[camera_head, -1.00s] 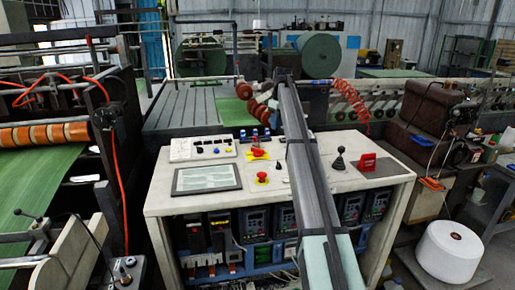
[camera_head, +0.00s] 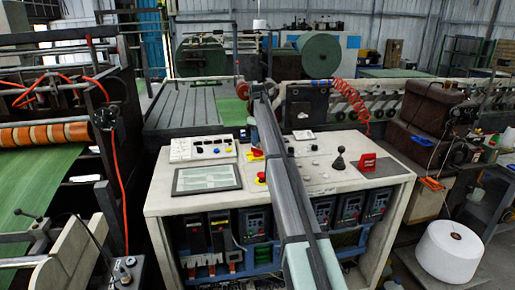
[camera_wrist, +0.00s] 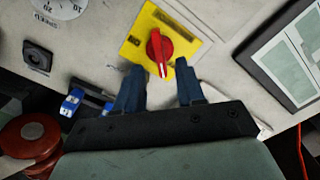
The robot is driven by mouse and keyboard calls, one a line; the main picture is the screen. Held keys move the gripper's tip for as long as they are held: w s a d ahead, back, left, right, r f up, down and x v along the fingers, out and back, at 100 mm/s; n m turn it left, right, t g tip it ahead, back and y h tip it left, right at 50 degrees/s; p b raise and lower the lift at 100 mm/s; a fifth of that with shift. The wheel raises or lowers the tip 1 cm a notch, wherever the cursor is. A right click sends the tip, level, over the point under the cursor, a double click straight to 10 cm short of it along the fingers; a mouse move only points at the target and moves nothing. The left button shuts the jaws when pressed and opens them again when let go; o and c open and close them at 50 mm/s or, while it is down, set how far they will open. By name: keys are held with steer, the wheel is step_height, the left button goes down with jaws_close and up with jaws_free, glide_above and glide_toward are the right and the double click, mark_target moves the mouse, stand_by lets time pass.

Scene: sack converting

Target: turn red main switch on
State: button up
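The red main switch (camera_wrist: 158,46) is a red rotary knob with a white mark on a yellow plate (camera_wrist: 139,35) in the wrist view. In the head view the red switch (camera_head: 256,153) shows on the console, partly covered by my arm. My gripper (camera_wrist: 160,66) is open, with its two dark blue fingers apart. The fingertips lie to either side of the knob's lower end in the wrist view. I cannot tell whether they touch it or how high above the plate they are.
A red emergency button (camera_head: 262,178) sits nearer the console's front. A blue connector (camera_wrist: 72,101) lies near the fingers.

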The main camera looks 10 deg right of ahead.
mark_target(258, 152)
steer(key=shift+f, duration=2.3)
jaws_close()
